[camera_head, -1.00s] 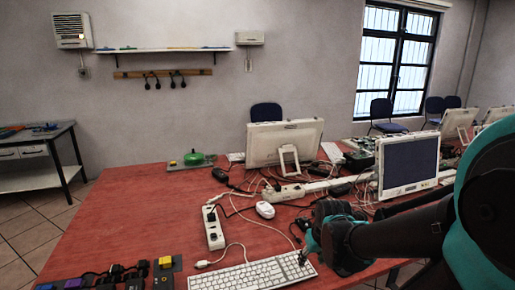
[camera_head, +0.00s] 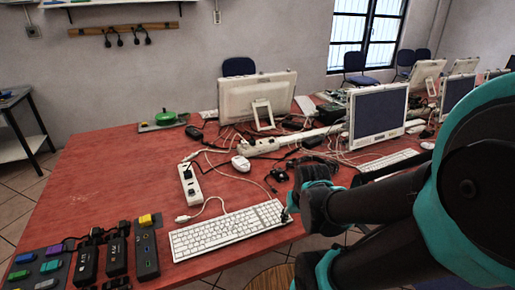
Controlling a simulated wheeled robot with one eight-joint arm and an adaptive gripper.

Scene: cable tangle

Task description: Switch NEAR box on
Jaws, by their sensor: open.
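Several dark boxes stand at the near left of the red table. The one nearest the keyboard is a long black box (camera_head: 147,258) with a yellow block (camera_head: 147,220) at its far end. Beside it are two more black boxes (camera_head: 117,256) (camera_head: 87,264) with small pale lettering. I cannot read which is marked NEAR or tell any switch position. A green device (camera_head: 166,117) sits on a plate at the table's back left. My gripper (camera_head: 290,208) is open at the right end of the white keyboard, well right of the boxes. Its fingers are small and partly hidden by my arm.
A white keyboard (camera_head: 228,228) lies between the boxes and my gripper. A white power strip (camera_head: 189,185), a white mouse (camera_head: 241,163) and tangled cables lie behind it. Monitors (camera_head: 258,102) (camera_head: 378,115) stand farther back. The table's left middle (camera_head: 100,185) is clear.

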